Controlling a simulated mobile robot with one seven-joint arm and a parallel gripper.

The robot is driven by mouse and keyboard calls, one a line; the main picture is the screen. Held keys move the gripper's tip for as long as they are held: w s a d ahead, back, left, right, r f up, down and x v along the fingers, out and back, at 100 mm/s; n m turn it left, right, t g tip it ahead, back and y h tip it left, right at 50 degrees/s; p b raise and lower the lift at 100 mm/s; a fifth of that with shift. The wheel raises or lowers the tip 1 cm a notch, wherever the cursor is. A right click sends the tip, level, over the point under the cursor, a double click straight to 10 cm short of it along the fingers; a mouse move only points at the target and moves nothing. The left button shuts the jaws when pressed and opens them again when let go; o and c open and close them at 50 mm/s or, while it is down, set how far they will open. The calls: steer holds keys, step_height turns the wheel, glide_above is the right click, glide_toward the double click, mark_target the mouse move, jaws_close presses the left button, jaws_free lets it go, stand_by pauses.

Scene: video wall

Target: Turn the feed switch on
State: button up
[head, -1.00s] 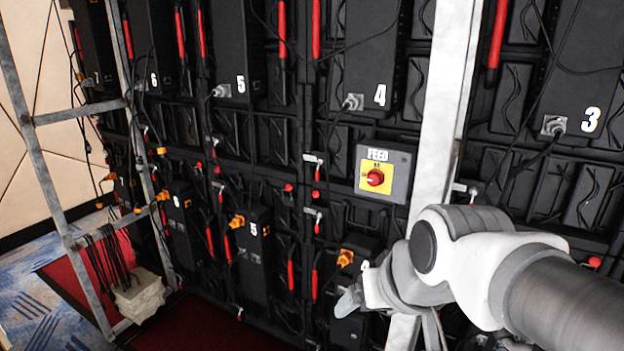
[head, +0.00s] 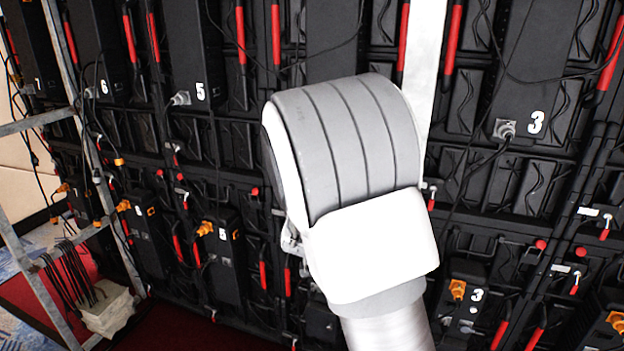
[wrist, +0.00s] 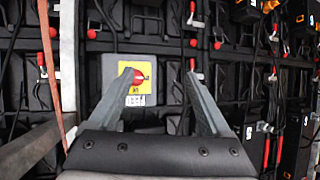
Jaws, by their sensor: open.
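The feed switch is a grey box (wrist: 110,72) with a yellow plate (wrist: 126,98) and a red knob (wrist: 139,77). It shows upside down in the wrist view, with the FEED label at its lower edge. My gripper (wrist: 158,74) is open and empty, with its fingers pointing toward the wall. The left finger's tip overlaps part of the knob and plate; the right finger lies to the right of the box. I cannot tell whether a finger touches the knob. The knob's exact angle is unclear. In the head view my arm hides the switch and the gripper.
The black video wall panels (head: 540,185) carry cables, red handles and numbered boxes such as box 3 (head: 540,90). A pale metal upright (head: 424,60) runs beside the switch. A metal frame (head: 75,120) and a white block with cables (head: 108,310) stand at the left.

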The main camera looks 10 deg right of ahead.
steer(key=w+d+t+h+p, duration=0.1)
steer(key=w+d+h+p, duration=0.2)
steer(key=w+d, duration=0.3)
steer(key=w+d+f+t+h+p, duration=0.1)
steer(key=w+d+t+h+p, duration=0.1)
steer(key=w+d, duration=0.5)
steer(key=w+h+p, duration=0.1)
steer(key=w, duration=0.4)
steer(key=shift+w+f+n, duration=0.15)
steer(key=shift+w+n, duration=0.1)
steer(key=shift+n, duration=0.15)
jaws_close()
stand_by(0.3)
